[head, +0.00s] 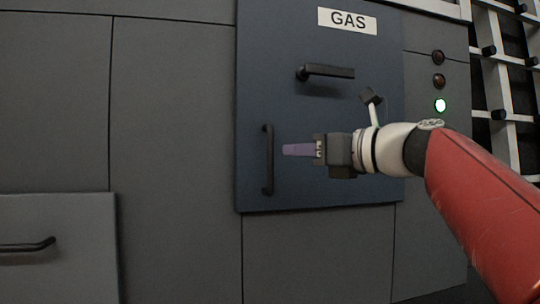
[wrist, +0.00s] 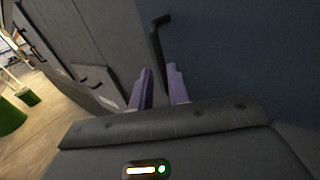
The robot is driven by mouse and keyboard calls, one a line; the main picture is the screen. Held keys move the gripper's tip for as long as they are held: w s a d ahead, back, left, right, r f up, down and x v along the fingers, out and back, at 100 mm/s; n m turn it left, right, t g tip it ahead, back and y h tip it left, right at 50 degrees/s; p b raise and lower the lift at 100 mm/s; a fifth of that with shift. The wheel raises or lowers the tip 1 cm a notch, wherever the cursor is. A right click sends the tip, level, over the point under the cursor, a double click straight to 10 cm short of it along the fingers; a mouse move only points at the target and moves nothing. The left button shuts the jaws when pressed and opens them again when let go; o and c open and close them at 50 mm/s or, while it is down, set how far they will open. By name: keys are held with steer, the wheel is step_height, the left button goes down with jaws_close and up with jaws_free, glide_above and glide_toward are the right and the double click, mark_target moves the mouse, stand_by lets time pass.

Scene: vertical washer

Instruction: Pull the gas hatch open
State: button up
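The gas hatch (head: 300,110) is a dark blue panel with a white "GAS" label (head: 347,20). It looks closed, roughly flush with the grey front. It has a black vertical handle (head: 268,160) near its left edge and a black horizontal handle (head: 327,71) higher up. My gripper (head: 284,150) has purple fingers and is just right of the vertical handle in the head view, seemingly apart from it. In the wrist view my gripper (wrist: 160,72) is open, and the vertical handle (wrist: 156,45) lines up with the gap between the fingertips. Contact cannot be told.
Grey cabinet panels (head: 170,110) surround the hatch. A lower-left drawer (head: 50,270) has its own black handle. White racking (head: 495,90) stands at the far right. Open floor (wrist: 50,125) shows in the wrist view.

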glide_above(270, 185)
steer(key=shift+w, duration=0.4)
jaws_close()
